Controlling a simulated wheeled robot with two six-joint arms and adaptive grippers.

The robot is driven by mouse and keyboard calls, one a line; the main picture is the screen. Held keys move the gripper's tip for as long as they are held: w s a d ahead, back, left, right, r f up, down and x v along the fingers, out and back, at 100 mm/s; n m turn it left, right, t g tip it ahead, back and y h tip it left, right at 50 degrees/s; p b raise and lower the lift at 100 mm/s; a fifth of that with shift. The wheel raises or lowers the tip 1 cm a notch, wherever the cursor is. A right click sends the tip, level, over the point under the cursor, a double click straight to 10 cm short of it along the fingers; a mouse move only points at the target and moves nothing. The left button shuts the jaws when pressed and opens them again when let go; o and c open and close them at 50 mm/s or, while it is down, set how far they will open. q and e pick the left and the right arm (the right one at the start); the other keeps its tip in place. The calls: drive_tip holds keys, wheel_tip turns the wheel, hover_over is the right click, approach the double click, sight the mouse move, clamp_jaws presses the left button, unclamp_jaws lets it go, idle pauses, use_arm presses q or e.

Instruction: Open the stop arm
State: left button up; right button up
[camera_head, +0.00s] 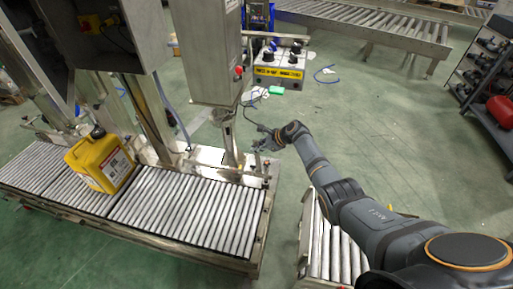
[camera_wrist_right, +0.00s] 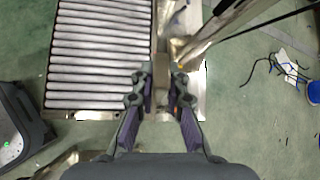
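My right gripper (camera_head: 268,143) is at the end of the roller conveyor, beside the metal post under the grey control box. In the right wrist view its two fingers (camera_wrist_right: 161,78) stand apart. A narrow metal bar (camera_wrist_right: 161,45), likely the stop arm, runs between the fingertips at the conveyor's end. I cannot tell whether the fingers touch it. In the head view small metal brackets (camera_head: 266,172) stand at the conveyor's end just below the gripper. My left gripper is not in view.
A yellow jerrycan (camera_head: 100,162) stands on the roller conveyor (camera_head: 190,213). A second short conveyor (camera_head: 335,250) lies across a gap, under my right arm. The grey control box (camera_head: 208,50) hangs above. Green floor is open to the right, with a dark shelf (camera_head: 484,65) beyond.

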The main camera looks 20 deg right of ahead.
drive_tip(key=o, duration=0.3)
drive_tip(key=v, duration=1.2)
drive_tip(key=shift+d, duration=0.1)
